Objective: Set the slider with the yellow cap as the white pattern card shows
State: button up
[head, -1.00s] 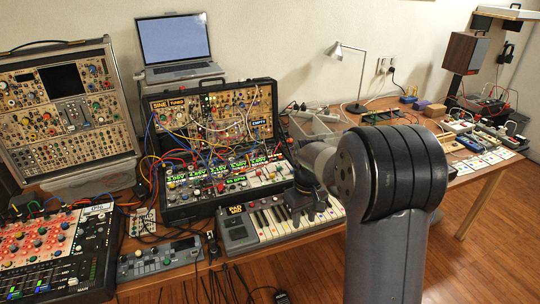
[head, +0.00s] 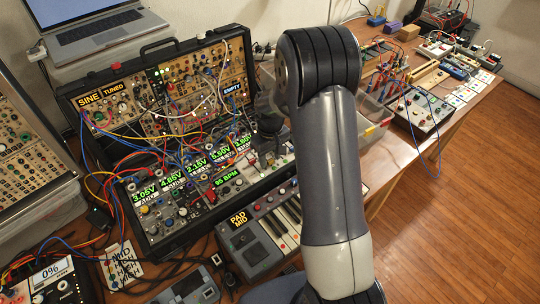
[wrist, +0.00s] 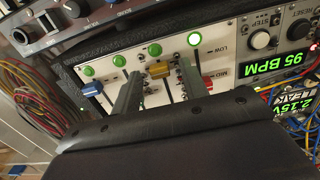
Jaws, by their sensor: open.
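The yellow cap (wrist: 160,69) sits on a slider of a pale panel (wrist: 228,52) in the wrist view, close to the row of green buttons. Its dark slot runs down below it. My gripper (wrist: 160,73) is open, with one finger on each side of the yellow cap; I cannot tell whether either touches it. A blue cap (wrist: 92,89) is to the left and a red cap (wrist: 207,83) to the right. In the head view my arm hides much of this area.
A screen reading 95 BPM (wrist: 278,63) and coloured cables are at the right. In the head view a keyboard (head: 262,232) lies in front, and several white cards (head: 466,93) lie on the right part of the table.

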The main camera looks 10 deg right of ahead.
jog(key=shift+s+f, duration=0.1)
jog(key=shift+f, duration=0.1)
grip_shut()
dwell(0.4)
